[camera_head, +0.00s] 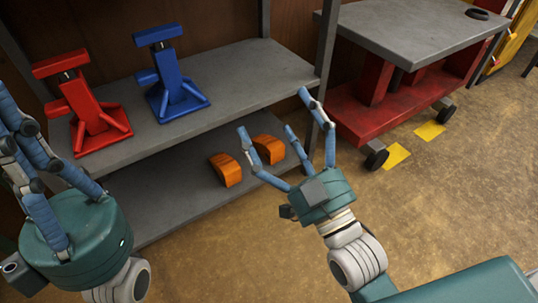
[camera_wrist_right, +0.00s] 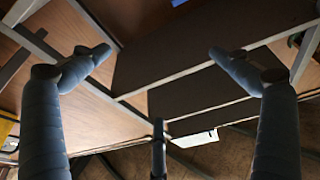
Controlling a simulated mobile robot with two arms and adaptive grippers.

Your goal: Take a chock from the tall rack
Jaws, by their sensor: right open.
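Two orange chocks stand side by side on the lower shelf of the tall grey rack (camera_head: 318,58): the left chock (camera_head: 226,170) and the right chock (camera_head: 269,149). My right gripper (camera_head: 274,114) is open and empty at the rack's front edge; in the head view its fingers overlap the shelf near the right chock. In the right wrist view my right gripper (camera_wrist_right: 160,65) shows spread fingers with nothing between them, and no chock is visible. My left gripper (camera_head: 28,140) is at the left edge, partly cut off, with no held object visible.
A red jack stand (camera_head: 88,110) and a blue jack stand (camera_head: 172,78) stand on the upper shelf. A red cart with a grey top (camera_head: 410,28) stands right of the rack. Yellow marks (camera_head: 430,130) lie on the floor. The floor at the right front is clear.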

